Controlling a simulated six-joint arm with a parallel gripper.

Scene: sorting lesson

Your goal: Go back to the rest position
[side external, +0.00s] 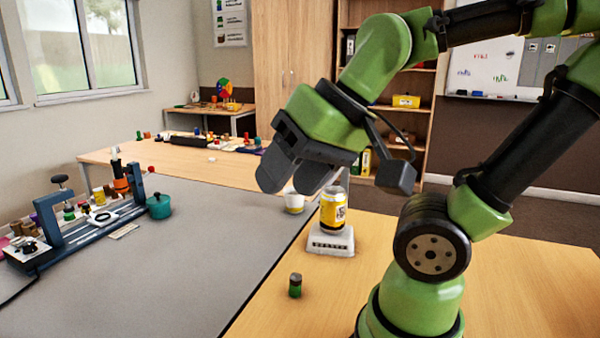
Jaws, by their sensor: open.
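My gripper (296,180) hangs in the air above the table, its fingers pointing down and to the left. It is open, and nothing shows between its fingers. The gripper appears apart from both, and the gap in depth is hard to tell.
A small green-and-black cylinder (295,286) stands on the wooden table (500,290) near my base. A grey mat (190,255) is mostly clear. At left are a blue frame device (95,228), a teal pot (159,206) and several small items. Another table (130,155) with small objects stands behind.

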